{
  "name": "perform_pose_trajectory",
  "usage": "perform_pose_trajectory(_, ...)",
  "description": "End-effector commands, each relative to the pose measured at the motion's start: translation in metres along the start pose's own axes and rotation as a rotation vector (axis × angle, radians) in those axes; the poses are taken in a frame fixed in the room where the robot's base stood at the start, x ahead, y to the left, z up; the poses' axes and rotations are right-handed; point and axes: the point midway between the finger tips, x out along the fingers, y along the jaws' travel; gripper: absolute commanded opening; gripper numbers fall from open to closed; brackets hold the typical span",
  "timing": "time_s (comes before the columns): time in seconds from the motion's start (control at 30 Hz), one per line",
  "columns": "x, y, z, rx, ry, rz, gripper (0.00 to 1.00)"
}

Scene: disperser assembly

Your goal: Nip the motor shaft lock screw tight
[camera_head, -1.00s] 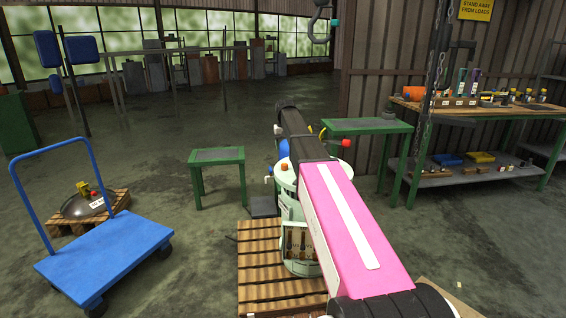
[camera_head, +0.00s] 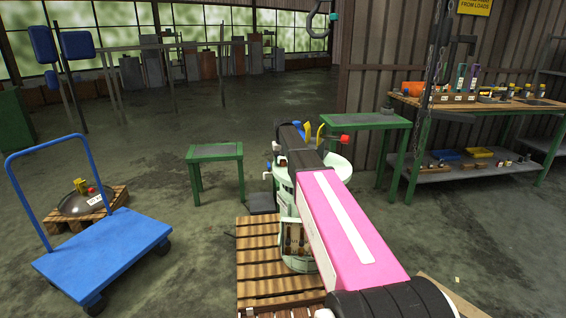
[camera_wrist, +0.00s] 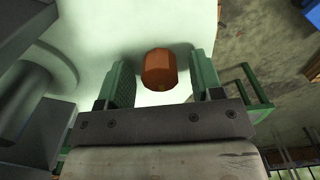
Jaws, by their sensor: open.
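In the wrist view an orange-brown knob-like cylinder (camera_wrist: 159,68), which I take for the lock screw, stands on a pale white surface (camera_wrist: 110,30). My gripper (camera_wrist: 162,78) is open, with one green ridged finger on each side of the knob. Gaps show between the knob and both fingers; I cannot tell how deep it sits between them. In the head view the pale disperser vessel (camera_head: 342,165) stands on a wooden pallet (camera_head: 258,262), partly hidden by my arm. My gripper and the knob are hidden there.
A red knob (camera_head: 345,139) sticks out at the vessel's right. Green tables stand at the left (camera_head: 215,152) and right (camera_head: 365,121). A workbench (camera_head: 485,107) is farther right, and a blue trolley (camera_head: 105,255) is at the left. Dark grey parts (camera_wrist: 40,80) lie left of my gripper.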

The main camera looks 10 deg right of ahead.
Motion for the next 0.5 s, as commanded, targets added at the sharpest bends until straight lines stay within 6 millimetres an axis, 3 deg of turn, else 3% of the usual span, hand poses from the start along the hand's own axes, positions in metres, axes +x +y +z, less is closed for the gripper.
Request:
perform_pose_trajectory(0.23,0.0007,0.0000,0.0000,0.000,0.000,0.000,0.60)
perform_pose_trajectory(0.4,0.0006,0.0000,0.0000,0.000,0.000,0.000,0.10)
perform_pose_trajectory(0.5,0.0006,0.0000,0.0000,0.000,0.000,0.000,0.10)
